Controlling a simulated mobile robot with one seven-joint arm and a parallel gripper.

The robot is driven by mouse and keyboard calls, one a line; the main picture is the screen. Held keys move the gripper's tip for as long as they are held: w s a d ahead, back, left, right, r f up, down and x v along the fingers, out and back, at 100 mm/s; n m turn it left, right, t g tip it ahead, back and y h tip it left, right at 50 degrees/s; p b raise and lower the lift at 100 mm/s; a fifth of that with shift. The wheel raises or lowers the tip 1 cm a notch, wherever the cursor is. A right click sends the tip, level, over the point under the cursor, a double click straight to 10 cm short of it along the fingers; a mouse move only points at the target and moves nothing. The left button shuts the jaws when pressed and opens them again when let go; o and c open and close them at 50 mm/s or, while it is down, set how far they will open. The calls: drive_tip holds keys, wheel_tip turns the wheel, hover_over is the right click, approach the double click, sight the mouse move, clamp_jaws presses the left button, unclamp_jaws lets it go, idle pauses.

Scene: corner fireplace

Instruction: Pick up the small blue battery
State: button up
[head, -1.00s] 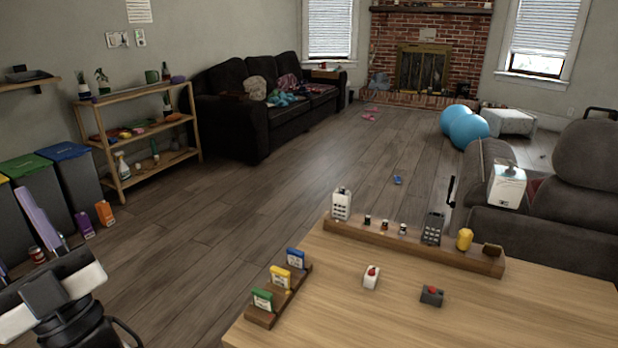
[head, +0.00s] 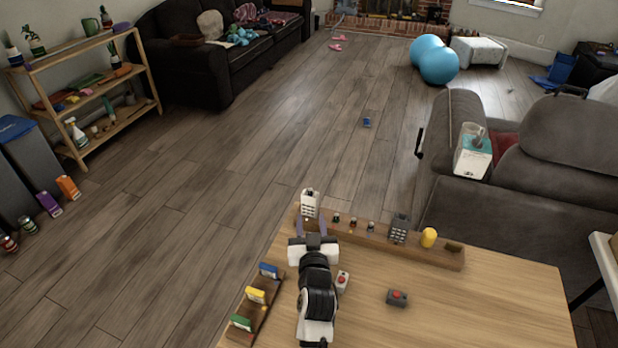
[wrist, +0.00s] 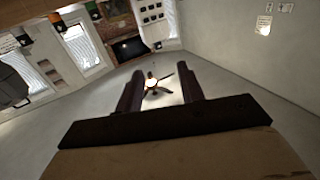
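I cannot make out with certainty which thing is the small blue battery. A small blue item (head: 367,122) lies on the floor beyond the table, too small to identify. A blue-topped flat piece (head: 268,270) stands at the far end of a wooden rack on the table's left side, with yellow and green ones nearer. My gripper (head: 311,226) is above the table, near the left end of the long wooden rail and right of that rack. In the wrist view its two fingers (wrist: 160,88) are apart with nothing between them; behind them are the ceiling and a ceiling fan.
The long wooden rail (head: 372,241) holds a white device, several small bottle-like items, a dark keypad device and a yellow object. Two red-buttoned boxes, white (head: 342,282) and grey (head: 397,298), lie on the table. The table's right front is clear. A grey sofa (head: 540,195) stands beyond.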

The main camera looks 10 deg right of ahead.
sight(310, 191)
drive_tip(key=w+d, duration=0.1)
drive_tip(key=w, duration=0.3)
drive_tip(key=w+d, duration=0.1)
drive_tip(key=w, duration=0.4)
drive_tip(key=w+d, duration=0.1)
drive_tip(key=w, duration=0.3)
drive_tip(key=shift+w+r, duration=0.15)
drive_tip(key=shift+w, duration=0.15)
drive_tip(key=c, duration=0.4)
drive_tip(key=o, duration=0.4)
